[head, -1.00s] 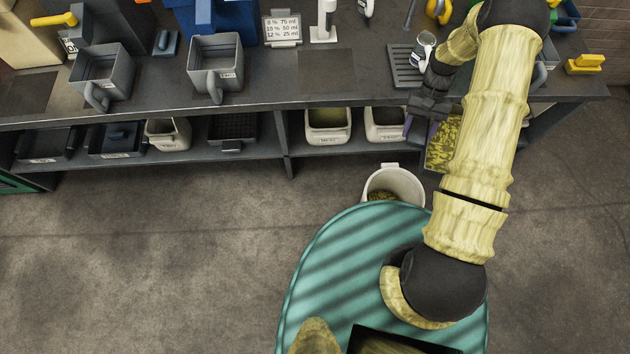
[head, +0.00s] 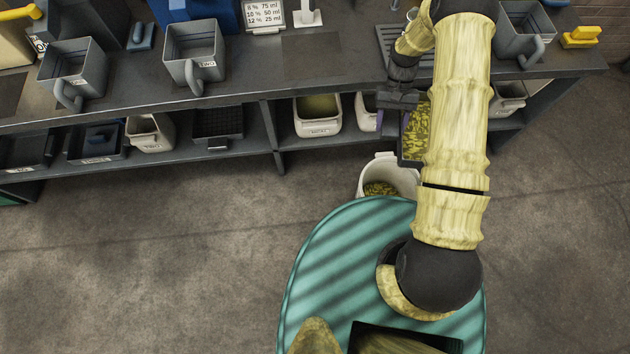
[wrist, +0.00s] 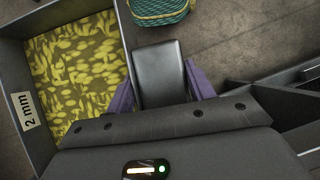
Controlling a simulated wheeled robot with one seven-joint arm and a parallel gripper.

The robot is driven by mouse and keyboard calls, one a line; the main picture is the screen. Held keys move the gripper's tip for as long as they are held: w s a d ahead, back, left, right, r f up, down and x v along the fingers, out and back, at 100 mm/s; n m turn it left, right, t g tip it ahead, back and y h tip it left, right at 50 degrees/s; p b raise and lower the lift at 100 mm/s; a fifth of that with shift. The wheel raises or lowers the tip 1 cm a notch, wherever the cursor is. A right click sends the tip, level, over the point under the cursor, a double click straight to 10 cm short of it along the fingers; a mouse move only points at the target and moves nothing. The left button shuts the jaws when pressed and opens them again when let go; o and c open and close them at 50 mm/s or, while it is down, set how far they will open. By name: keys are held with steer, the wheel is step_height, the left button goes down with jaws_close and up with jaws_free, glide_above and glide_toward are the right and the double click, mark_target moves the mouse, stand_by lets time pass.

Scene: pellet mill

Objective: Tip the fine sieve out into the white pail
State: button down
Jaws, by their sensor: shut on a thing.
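The fine sieve is a dark square tray labelled "2 mm" (wrist: 28,108) with a layer of yellow-green pellets inside. My gripper (wrist: 158,85) has its purple fingers shut on the sieve's black handle. In the head view, my gripper (head: 405,112) holds the sieve (head: 405,158) in front of the bench, partly hidden behind my arm. The sieve looks roughly level with pellets still in it. The white pail (head: 406,178) stands on the floor just nearer and left of the sieve, with pellets inside. My base and arm hide part of it. It is not seen in the wrist view.
The dark bench (head: 330,85) runs across the back, with grey jugs (head: 193,55) on top. Its lower shelf holds white bins (head: 318,115), dark trays (head: 95,143) and another dark sieve-like tray (head: 218,124). The floor left of the pail is clear.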

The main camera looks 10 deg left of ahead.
steer(key=s+a+f+n+h+b, duration=0.1)
steer(key=s+a+f+n+b, duration=0.1)
steer(key=a+f+b, duration=0.5)
steer(key=s+a+f+n+t+h+b, duration=0.1)
steer(key=a+f+b, duration=0.6)
steer(key=f+b, duration=1)
steer(key=s+a+f+n+h+b, duration=0.1)
steer(key=s+a+f+n+b, duration=0.2)
steer(key=a+f+b, duration=0.4)
step_height(320, 180, down, 12)
steer(key=n+b, duration=0.1)
steer(key=b, duration=0.5)
steer(key=shift+s+f+t, duration=0.2)
steer(key=shift+s+t, duration=0.1)
steer(key=shift+s, duration=0.05)
steer(key=shift+r+p, duration=0.1)
steer(key=shift+p, duration=0.2)
